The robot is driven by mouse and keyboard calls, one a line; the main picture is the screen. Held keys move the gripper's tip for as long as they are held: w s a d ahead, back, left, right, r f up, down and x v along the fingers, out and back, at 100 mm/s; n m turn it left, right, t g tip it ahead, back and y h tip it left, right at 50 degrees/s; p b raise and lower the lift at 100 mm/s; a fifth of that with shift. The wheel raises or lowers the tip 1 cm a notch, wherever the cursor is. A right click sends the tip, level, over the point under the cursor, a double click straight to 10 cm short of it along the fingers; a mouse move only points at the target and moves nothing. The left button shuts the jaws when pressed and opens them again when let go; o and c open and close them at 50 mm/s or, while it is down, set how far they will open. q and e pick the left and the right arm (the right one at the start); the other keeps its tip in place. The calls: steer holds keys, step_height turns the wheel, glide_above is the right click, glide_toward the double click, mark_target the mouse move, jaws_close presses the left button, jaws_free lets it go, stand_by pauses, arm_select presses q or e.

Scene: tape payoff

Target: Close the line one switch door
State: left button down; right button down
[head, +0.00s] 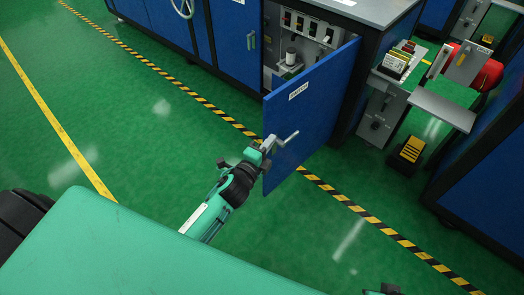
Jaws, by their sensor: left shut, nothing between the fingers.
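The blue switch door (318,115) stands open, swung out from its cabinet toward me. It has a white label (298,90) near its top and a grey lever handle (287,138) on its outer face. My left gripper (268,146) is shut and empty at the door's free edge, close beside the handle. I cannot tell whether it touches the door or handle. The open compartment (283,55) shows switches and a pale cylindrical part. A small piece of my right arm or gripper shows at the bottom edge; its fingers are hidden.
A closed blue cabinet door (234,40) stands left of the opening. A yellow-black striped line (345,201) crosses the green floor under the open door. To the right are a machine with a grey plate (442,108) and a red roll (488,75). The floor at left is clear.

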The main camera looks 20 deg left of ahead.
mark_target(266, 128)
arm_select(q)
steer(key=w+a, duration=0.2)
steer(key=w, duration=0.1)
steer(key=w+a, duration=0.1)
steer(key=w, duration=0.1)
steer(key=shift+w, duration=0.1)
steer(key=shift+a, duration=0.15)
stand_by(0.3)
